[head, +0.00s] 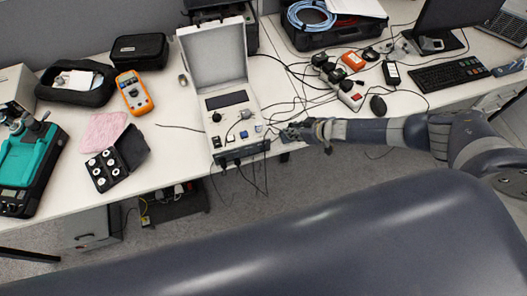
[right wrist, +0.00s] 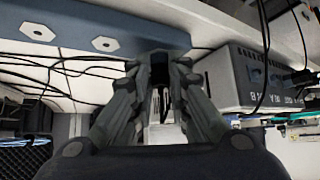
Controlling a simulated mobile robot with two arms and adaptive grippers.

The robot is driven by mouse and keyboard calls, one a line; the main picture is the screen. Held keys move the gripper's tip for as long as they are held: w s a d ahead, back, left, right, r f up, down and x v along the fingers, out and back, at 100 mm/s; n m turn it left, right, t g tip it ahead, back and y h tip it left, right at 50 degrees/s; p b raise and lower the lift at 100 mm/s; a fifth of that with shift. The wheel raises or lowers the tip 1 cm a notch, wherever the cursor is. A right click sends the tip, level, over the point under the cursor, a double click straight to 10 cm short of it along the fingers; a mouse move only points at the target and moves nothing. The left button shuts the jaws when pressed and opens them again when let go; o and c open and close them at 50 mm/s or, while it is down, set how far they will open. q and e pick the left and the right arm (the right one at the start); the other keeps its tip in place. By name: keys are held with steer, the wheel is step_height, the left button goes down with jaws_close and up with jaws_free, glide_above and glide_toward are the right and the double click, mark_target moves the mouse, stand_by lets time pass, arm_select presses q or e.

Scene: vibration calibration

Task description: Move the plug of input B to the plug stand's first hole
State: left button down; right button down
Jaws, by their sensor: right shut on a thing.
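The calibration unit (head: 229,115), a pale case with its lid open, stands at the table's front edge in the head view. Its grey side with letter labels and plugged leads shows at the right in the right wrist view (right wrist: 235,85). A blue-grey bar with pale hexagonal holes (right wrist: 72,38), likely the plug stand, is at the upper left there. My right gripper (head: 287,133) is just right of the unit; in its wrist view its fingers (right wrist: 160,80) are shut on a dark plug (right wrist: 160,68), near the bar's end. Whether the plug touches the bar is hidden. My left gripper is out of view.
Black cables (head: 290,85) run over the table behind my right gripper, and leads hang below the unit's front. An orange multimeter (head: 134,92) lies left.

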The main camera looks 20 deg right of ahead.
steer(key=shift+f, duration=0.15)
stand_by(0.3)
steer(key=c, duration=1.5)
jaws_free()
steer(key=shift+o, duration=0.2)
steer(key=p+v, duration=0.4)
steer(key=v, duration=0.1)
steer(key=v, duration=1.2)
